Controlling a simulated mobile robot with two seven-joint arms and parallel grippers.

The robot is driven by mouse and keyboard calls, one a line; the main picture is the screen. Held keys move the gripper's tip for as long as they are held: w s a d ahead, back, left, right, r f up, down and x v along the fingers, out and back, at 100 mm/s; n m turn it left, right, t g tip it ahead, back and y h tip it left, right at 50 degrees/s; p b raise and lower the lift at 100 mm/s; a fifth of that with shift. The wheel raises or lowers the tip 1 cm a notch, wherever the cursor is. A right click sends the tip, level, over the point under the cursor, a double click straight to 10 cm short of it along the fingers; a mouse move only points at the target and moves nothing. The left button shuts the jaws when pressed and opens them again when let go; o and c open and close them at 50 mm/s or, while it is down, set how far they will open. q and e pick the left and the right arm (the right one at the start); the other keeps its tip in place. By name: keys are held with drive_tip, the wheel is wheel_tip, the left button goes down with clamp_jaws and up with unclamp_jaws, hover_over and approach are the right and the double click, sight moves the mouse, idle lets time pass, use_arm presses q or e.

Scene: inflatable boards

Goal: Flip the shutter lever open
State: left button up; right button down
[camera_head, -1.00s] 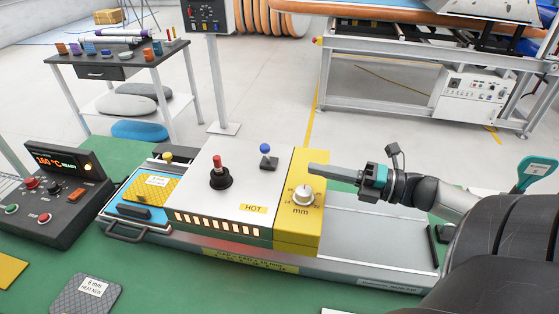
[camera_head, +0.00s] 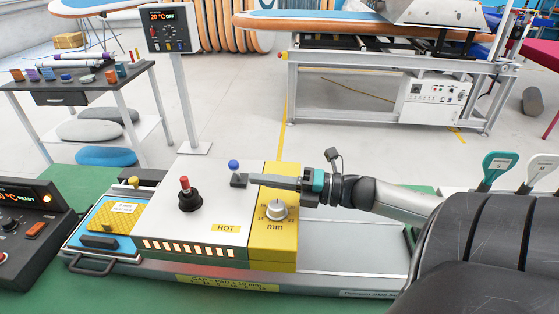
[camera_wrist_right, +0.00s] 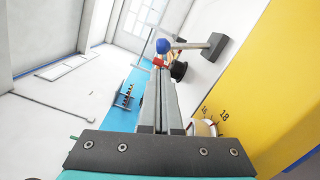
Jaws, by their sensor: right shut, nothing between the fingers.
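A lever with a blue ball knob (camera_head: 234,164) stands on a small dark block on the white top of the machine marked HOT (camera_head: 200,210). I take it to be the shutter lever, though no label shows. My right gripper (camera_head: 252,179) is shut and empty, pointing left, with its fingertips close to the lever's dark block; contact cannot be told. The right wrist view shows the blue knob (camera_wrist_right: 163,46) just beyond the fingertips (camera_wrist_right: 166,78), with its metal rod running right to the block (camera_wrist_right: 215,47). My left gripper is out of view.
A red-knobbed lever (camera_head: 186,187) with a round black base stands left of the blue one. A yellow end block (camera_head: 285,240) with a mm dial (camera_head: 277,211) lies below the gripper. A control box (camera_head: 30,235) is at left. The silver bed (camera_head: 350,255) at right is clear.

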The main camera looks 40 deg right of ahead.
sight(236, 172)
drive_tip(key=shift+x, duration=1.9)
drive_tip(key=shift+r, duration=0.1)
drive_tip(key=shift+w+d+r+m, duration=0.1)
drive_tip(key=shift+w+d+m, duration=0.05)
drive_tip(key=shift+m, duration=0.15)
